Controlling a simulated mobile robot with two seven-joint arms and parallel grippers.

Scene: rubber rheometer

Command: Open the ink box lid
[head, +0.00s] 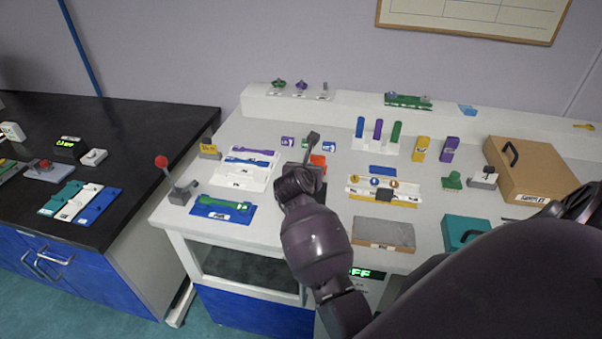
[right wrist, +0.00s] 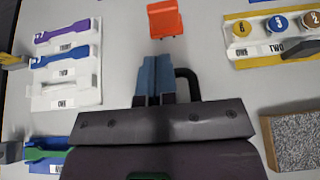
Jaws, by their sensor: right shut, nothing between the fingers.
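My right gripper (right wrist: 155,78) is shut with nothing between its blue-tipped fingers, above the white table in the right wrist view. A black arched handle (right wrist: 188,80) shows just right of the fingers. What it is fixed to is hidden behind the gripper. In the head view my right arm covers the table's middle, and a dark upright piece (head: 313,138) shows beyond it. A teal box (head: 464,231) and a brown box (head: 532,168) with a black handle stand at the right, both shut. I cannot tell which box is the ink box. My left gripper is not in view.
An orange block (right wrist: 165,18) stands beyond the fingers. White racks (right wrist: 65,95) with coloured strips lie left, a yellow tray (right wrist: 272,40) right, and a grey speckled slab (right wrist: 298,137) lower right. A red-knobbed lever (head: 178,190) stands at the table's left edge.

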